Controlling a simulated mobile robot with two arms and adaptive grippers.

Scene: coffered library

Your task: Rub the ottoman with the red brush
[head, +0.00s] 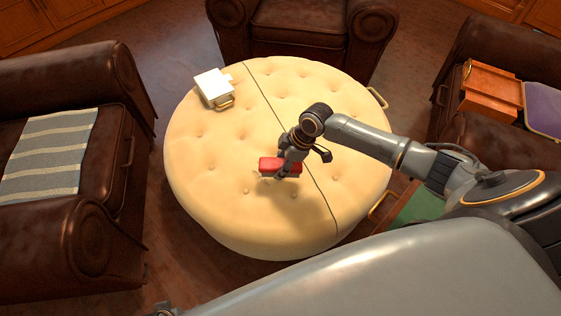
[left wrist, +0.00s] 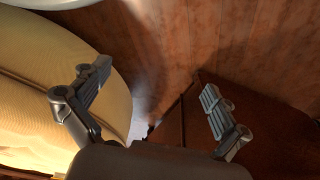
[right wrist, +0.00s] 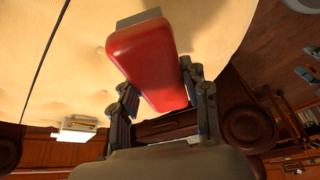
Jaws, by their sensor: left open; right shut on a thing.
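The ottoman (head: 215,150) is round, cream and tufted, with a dark seam across its top. The red brush (head: 270,164) is at the ottoman's front middle, its pale underside toward the cushion; I cannot tell whether it touches. My right gripper (head: 285,168) is shut on the red brush from above. In the right wrist view the brush (right wrist: 150,62) sits between the fingers (right wrist: 160,95), its pale bristle side toward the cream surface. My left gripper (left wrist: 155,95) is open and empty beside the ottoman's side (left wrist: 60,80), above the wood floor. It barely shows in the head view.
A white boxy object (head: 214,87) stands on the ottoman's far left. Brown leather armchairs (head: 60,145) stand left, behind (head: 300,25) and right. A striped cloth (head: 50,155) lies on the left one. A wooden box (head: 490,92) and purple cushion (head: 543,108) are on the right one.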

